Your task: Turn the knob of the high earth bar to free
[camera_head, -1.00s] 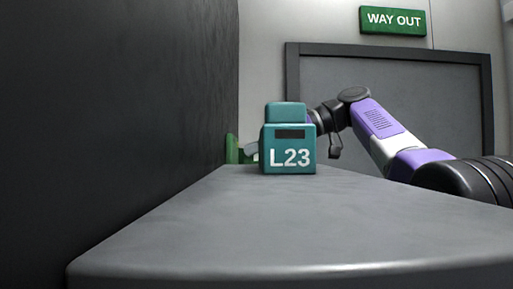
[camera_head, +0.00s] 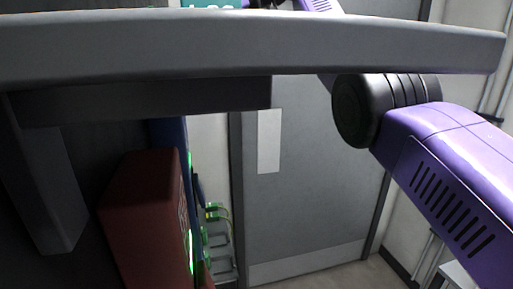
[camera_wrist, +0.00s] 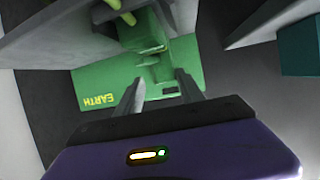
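The green earth bar unit (camera_wrist: 110,78), lettered EARTH upside down, shows in the wrist view on a grey surface. A green stepped piece (camera_wrist: 149,70), possibly its knob, stands out from it. My gripper (camera_wrist: 159,78) has its two grey fingers apart, on either side of the lower part of this piece in the picture. I cannot tell whether they touch it. No setting on the knob can be read. In the head view the earth bar is not in view, and the top edge cuts off the end of my arm.
A grey shelf (camera_head: 250,45) spans the top of the head view. Its teal box (camera_head: 208,3) is almost cut off; a teal block shows in the wrist view (camera_wrist: 300,45). Below are a red box (camera_head: 143,215), green-lit cables (camera_head: 212,212) and a grey door (camera_head: 310,180).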

